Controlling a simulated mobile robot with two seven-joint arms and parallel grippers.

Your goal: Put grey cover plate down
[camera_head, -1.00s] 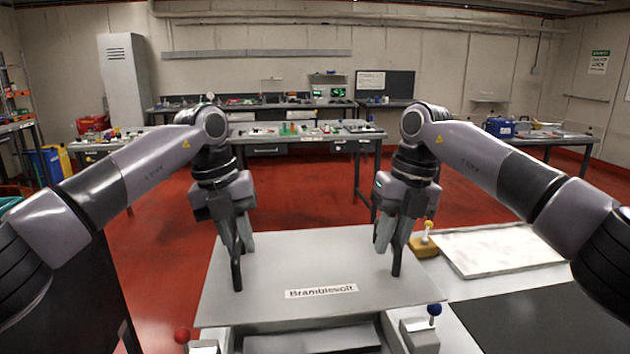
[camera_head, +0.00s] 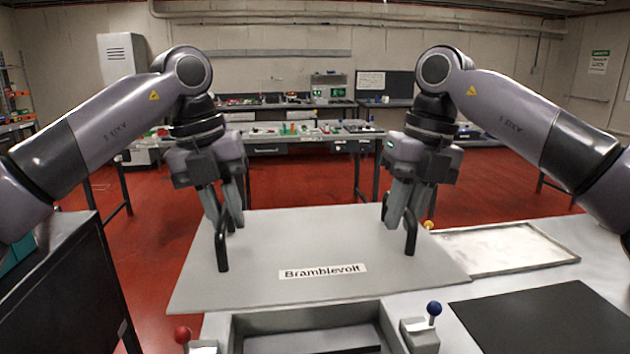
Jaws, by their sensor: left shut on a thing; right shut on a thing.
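The grey cover plate (camera_head: 310,235) is a wide flat sheet with a white "Bramblevolt" label (camera_head: 322,271) and two black handles. My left gripper (camera_head: 226,222) is shut on the left handle (camera_head: 221,250). My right gripper (camera_head: 398,222) is shut on the right handle (camera_head: 411,238). The plate is held roughly level between the two arms, behind the open grey box. It hides part of the work surface and the near-left corner of the tray. Whether it touches anything below cannot be told.
An open grey box (camera_head: 236,335) stands at the front, between a red-knobbed lever (camera_head: 183,335) and a blue-knobbed lever (camera_head: 434,309). A pale tray (camera_head: 500,247) lies to the right, with a black mat (camera_head: 545,318) in front. A dark panel (camera_head: 65,290) stands at left.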

